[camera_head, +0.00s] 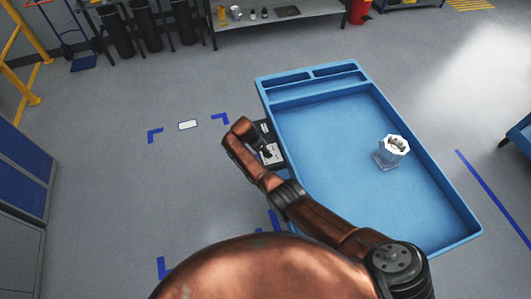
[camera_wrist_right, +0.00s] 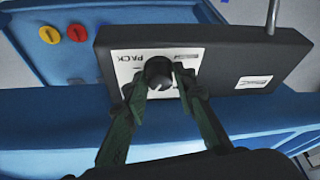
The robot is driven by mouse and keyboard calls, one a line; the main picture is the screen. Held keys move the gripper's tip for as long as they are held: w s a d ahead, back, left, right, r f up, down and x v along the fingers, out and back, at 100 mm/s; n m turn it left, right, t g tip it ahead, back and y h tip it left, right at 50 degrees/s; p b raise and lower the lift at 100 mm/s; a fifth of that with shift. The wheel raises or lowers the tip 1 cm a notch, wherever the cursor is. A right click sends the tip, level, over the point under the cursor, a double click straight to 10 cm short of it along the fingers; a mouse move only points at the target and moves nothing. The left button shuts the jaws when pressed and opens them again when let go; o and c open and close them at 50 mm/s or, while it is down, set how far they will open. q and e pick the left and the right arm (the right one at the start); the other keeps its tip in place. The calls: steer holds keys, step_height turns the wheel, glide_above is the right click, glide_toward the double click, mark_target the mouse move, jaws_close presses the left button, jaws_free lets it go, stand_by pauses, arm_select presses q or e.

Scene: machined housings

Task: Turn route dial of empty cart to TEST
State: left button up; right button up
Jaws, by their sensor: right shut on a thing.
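The blue cart (camera_head: 345,185) has a dark route box (camera_head: 270,150) on its left side. In the right wrist view this box (camera_wrist_right: 225,55) carries a white plate with a round black dial (camera_wrist_right: 159,74). The word PACK is readable left of the dial; I cannot read TEST or tell the pointer's direction. My right gripper (camera_wrist_right: 163,82) is shut on the dial, one finger on each side. In the head view the right wrist partly covers the box and hides the dial. My left gripper is not in view.
A white machined housing (camera_head: 394,148) stands on the cart's tray. In the right wrist view, a red knob (camera_wrist_right: 49,35) and a yellow knob (camera_wrist_right: 77,33) show at upper left. Blue floor marks (camera_head: 155,135) lie left of the cart, on open floor. A bench (camera_head: 285,20) stands behind.

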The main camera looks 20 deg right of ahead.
stand_by(0.3)
steer(key=o, duration=1.2)
steer(key=shift+c, duration=0.2)
steer(key=v, duration=1.2)
steer(key=shift+r, duration=0.2)
